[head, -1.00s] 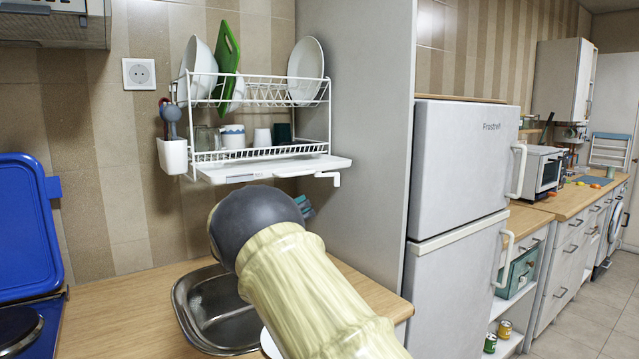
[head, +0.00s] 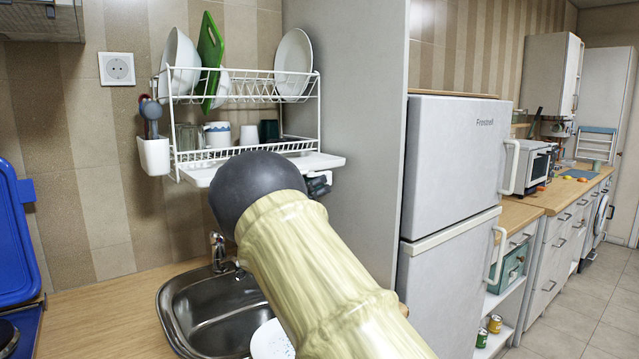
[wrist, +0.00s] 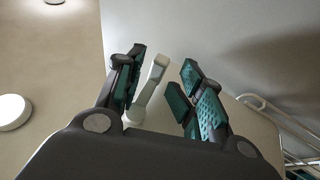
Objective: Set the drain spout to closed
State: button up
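The drain spout (wrist: 150,85) is a small white bent piece at the right end of the white drip tray (head: 205,176) under the dish rack. In the wrist view it stands between my two fingers, nearer the left one; I cannot tell whether it touches. My gripper (wrist: 165,60) is open around the spout, with a gap to the right finger. In the head view my gripper (head: 318,186) shows only partly beside the tray's right end, behind my arm, and the spout is mostly hidden there.
The dish rack (head: 245,88) holds plates, a green board and cups. The tall grey side panel (head: 352,110) stands close to the right of my gripper. Below are the steel sink (head: 185,315) with its tap (head: 217,250) and a plate (head: 270,340).

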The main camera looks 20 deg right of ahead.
jog(key=shift+d+r, duration=0.2)
jog(key=shift+d, duration=0.3)
jog(key=shift+s+r, duration=0.15)
jog(key=shift+s, duration=0.05)
jog(key=shift+c, duration=0.7)
grip_shut()
jog(key=shift+w+a+n+t+y, duration=0.1)
jog(key=shift+w+n+t+y, duration=0.15)
jog(key=shift+n+t, duration=0.85)
jog(key=shift+w+n+t+y, duration=0.2)
jog(key=shift+n+t, duration=0.15)
jog(key=shift+t, duration=1.35)
jog(key=shift+w+a+n+t+y, duration=0.1)
jog(key=shift+w+n+t+y, duration=0.15)
jog(key=shift+n+t, duration=0.85)
jog(key=shift+m+t, duration=0.3)
jog(key=shift+m, duration=0.05)
